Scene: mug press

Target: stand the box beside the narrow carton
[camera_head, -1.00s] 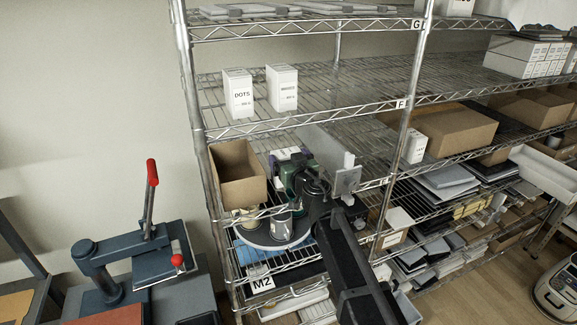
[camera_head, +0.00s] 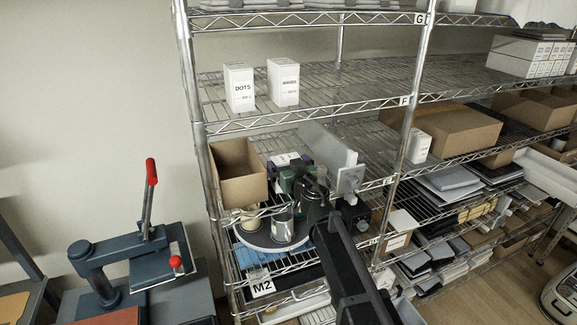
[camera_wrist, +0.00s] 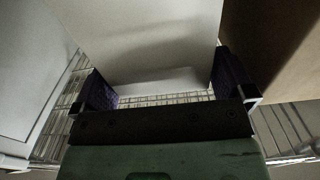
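A white box (camera_wrist: 145,40) sits between the purple fingers of my gripper (camera_wrist: 165,88) in the wrist view. The fingers stand at its two sides, very close to its edges; I cannot tell whether both press on it. In the head view my gripper (camera_head: 296,172) is low over the shelf beside the open cardboard box, and the white box (camera_head: 285,158) shows only partly behind it. On the shelf above, a white carton marked DOTS (camera_head: 239,88) stands left of another upright white carton (camera_head: 283,82), with a gap between. I cannot tell which is the narrow carton.
An open cardboard box (camera_head: 238,175) stands left of my gripper; brown card (camera_wrist: 280,50) is close on the wrist view's right. A round tray (camera_head: 263,248) holds cups below. The upper shelf is clear right of the cartons. A press (camera_head: 125,260) stands at lower left.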

